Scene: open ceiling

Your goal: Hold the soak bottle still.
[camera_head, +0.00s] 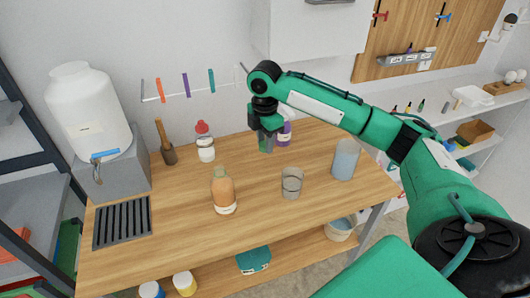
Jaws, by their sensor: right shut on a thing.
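My right gripper (266,136) reaches in from the right over the back of the wooden table. It is shut on a small grey-green thing (265,147), mostly hidden by the fingers; I cannot tell whether it touches the table. A bottle with a purple label (285,131) stands just right of the gripper, partly hidden. A bottle with orange contents (223,191) stands near the table's front. A white bottle with a red cap (205,145) stands at the back. No label tells me which is the soak bottle. My left gripper is not in view.
The wooden table (265,215) also bears a grey glass (292,183), a blue-tinted clear container (345,160), a dark slotted tray (122,222) and a mallet-like tool in a holder (167,148). A white tank (88,110) stands at left. Bare wood lies around the orange bottle.

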